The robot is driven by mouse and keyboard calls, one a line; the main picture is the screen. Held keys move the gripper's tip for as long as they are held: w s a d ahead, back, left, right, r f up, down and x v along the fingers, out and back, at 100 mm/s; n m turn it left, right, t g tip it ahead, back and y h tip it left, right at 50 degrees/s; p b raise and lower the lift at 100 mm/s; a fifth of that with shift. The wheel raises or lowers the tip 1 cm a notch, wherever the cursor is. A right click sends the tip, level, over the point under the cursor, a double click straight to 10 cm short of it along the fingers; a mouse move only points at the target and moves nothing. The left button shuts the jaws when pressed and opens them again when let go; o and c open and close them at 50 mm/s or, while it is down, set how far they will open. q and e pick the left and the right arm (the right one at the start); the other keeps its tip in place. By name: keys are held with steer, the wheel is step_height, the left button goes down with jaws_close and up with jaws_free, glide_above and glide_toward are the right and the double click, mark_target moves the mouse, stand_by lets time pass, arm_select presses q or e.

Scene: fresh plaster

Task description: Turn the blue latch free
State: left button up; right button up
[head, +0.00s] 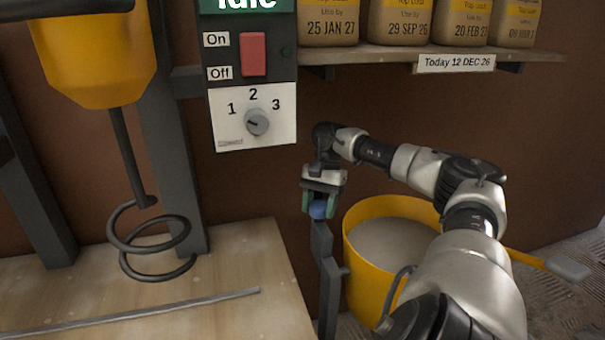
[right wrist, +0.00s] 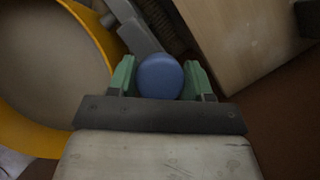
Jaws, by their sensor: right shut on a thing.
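The blue latch knob (head: 318,209) sits at the top of a dark grey upright bar (head: 325,262), between the wooden table and the yellow tub. My right gripper (head: 319,205) comes down on it from above and is shut on it. In the right wrist view the round blue knob (right wrist: 160,76) lies between the two green fingertips (right wrist: 160,80), and a grey bar (right wrist: 134,32) shows beyond it. My left gripper is in neither view.
A yellow tub (head: 365,285) of grey material stands right of the bar. A wooden table (head: 240,255) with a metal rod (head: 150,312) is at left, under a yellow mixer (head: 95,60) with a spiral paddle (head: 150,240). A control panel (head: 253,100) reads Idle. Bags (head: 400,20) stand on a shelf.

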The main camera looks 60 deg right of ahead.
steer(key=shift+r+n+g+p, duration=0.15)
steer(key=shift+n+g+p, duration=0.35)
steer(key=shift+n, duration=0.7)
steer(key=shift+h, duration=0.3)
steer(key=o, duration=1.2)
steer(key=shift+o, duration=0.2)
